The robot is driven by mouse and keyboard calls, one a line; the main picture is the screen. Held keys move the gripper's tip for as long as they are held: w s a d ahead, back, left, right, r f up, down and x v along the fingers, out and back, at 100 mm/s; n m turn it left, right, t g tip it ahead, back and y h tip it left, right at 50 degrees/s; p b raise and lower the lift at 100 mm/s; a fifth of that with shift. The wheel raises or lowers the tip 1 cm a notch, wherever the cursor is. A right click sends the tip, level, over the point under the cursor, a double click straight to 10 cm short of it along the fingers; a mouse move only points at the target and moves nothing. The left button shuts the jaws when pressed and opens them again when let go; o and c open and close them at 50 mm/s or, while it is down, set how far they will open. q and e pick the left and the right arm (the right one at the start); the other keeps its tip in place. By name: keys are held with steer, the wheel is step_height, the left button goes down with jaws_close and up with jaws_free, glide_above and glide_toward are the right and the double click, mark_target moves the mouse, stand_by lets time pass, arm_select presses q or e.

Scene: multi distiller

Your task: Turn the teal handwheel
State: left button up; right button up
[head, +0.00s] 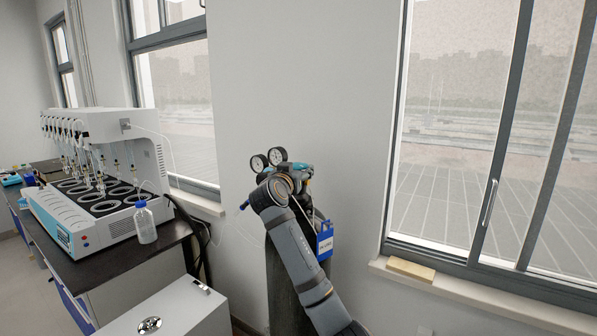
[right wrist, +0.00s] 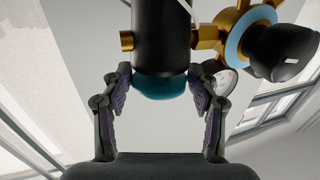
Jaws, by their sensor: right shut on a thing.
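The teal handwheel (right wrist: 160,86) sits at the end of a black cylindrical body in the right wrist view. It also shows as a small teal patch (head: 303,171) beside two round gauges in the head view. My right gripper (right wrist: 162,80) has one purple-padded finger on each side of the handwheel and is shut on it. In the head view my right arm reaches up from the bottom to the fittings, and its wrist hides part of them. My left gripper is not in view.
Two gauges (head: 268,158) top a dark gas cylinder (head: 282,290) by the wall; a blue tag (head: 324,241) hangs there. Brass fittings (right wrist: 208,36) and a black knob (right wrist: 283,53) are close to my right gripper. A distiller (head: 110,180) and bottle (head: 145,223) stand on the left bench.

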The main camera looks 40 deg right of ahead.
steer(key=m+g+h, duration=0.1)
steer(key=m+g+b, duration=0.1)
steer(key=g, duration=0.1)
steer(key=shift+w+a+h, duration=0.1)
steer(key=shift+w+h, duration=0.1)
steer(key=shift+h, duration=0.2)
steer(key=shift+w+r+m+g+h+b, duration=0.1)
steer(key=shift+m+g+h+b, duration=0.3)
steer(key=shift+m+g, duration=1.05)
steer(key=shift+g, duration=0.55)
steer(key=o, duration=1)
steer(key=shift+o, duration=0.2)
steer(key=shift+a, duration=0.1)
steer(key=s+a, duration=0.1)
steer(key=a, duration=0.6)
steer(key=shift+s+a, duration=0.2)
steer(key=shift+a, duration=0.05)
